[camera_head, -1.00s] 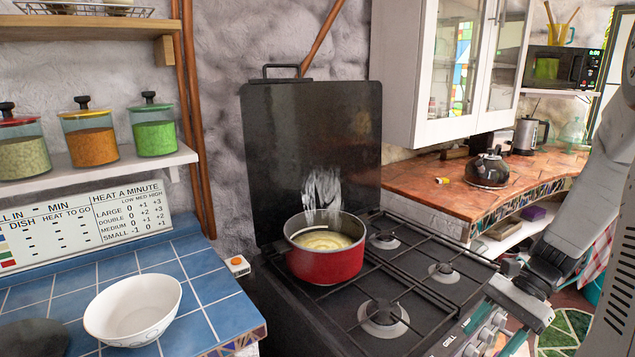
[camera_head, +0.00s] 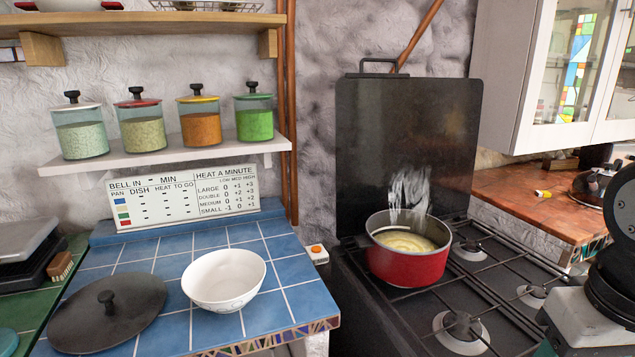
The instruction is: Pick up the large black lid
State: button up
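The large black lid (camera_head: 108,312) lies flat on the blue tiled counter at the lower left, with its black knob facing up. Its right edge is close to the white bowl. My arm shows only in part at the lower right edge, over the stove. My gripper's fingertips are outside the view, so I cannot see whether they are open or shut.
A white bowl (camera_head: 224,280) stands right of the lid on the blue tiled counter (camera_head: 280,250). A red pot (camera_head: 407,262) with pale yellow contents steams on the black stove (camera_head: 400,310). Several lidded jars stand on the shelf (camera_head: 200,149) above. A brush (camera_head: 60,266) lies at left.

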aim_at(106, 312)
jog(key=u, duration=0.55)
jog(key=k, duration=0.65)
jog(key=u, duration=0.95)
jog(key=i, duration=0.7)
jog(key=u, duration=0.3)
